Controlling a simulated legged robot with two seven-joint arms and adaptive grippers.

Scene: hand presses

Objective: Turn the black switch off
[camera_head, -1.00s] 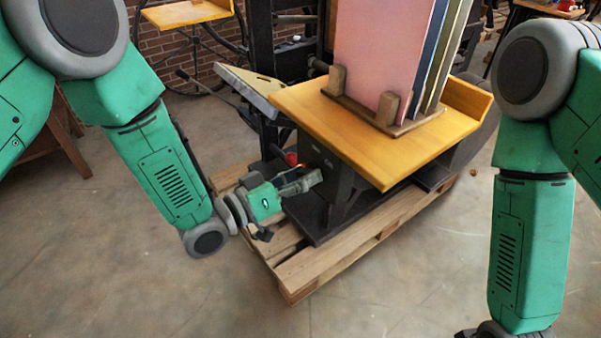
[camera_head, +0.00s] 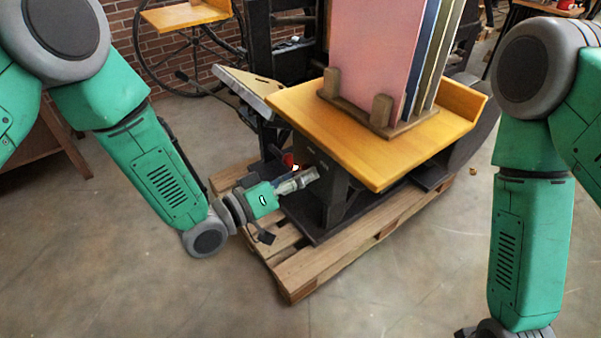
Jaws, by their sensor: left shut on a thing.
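My left gripper (camera_head: 308,178) is at the dark side of the hand press (camera_head: 337,196), just under the wooden table board. Its fingers are shut, pointing right against the press body. The black switch is hidden at the fingertips and is too small and dark to make out; the fingers appear to be closed on it. I cannot tell which way it is set. My right arm hangs at the right, and its gripper's fingers are cut off by the bottom edge.
The wooden table board (camera_head: 375,150) overhangs my left gripper and carries a rack of coloured boards (camera_head: 375,60). A red part (camera_head: 288,160) sits just behind the fingers. The press stands on a wooden pallet (camera_head: 335,256). The floor in front is clear.

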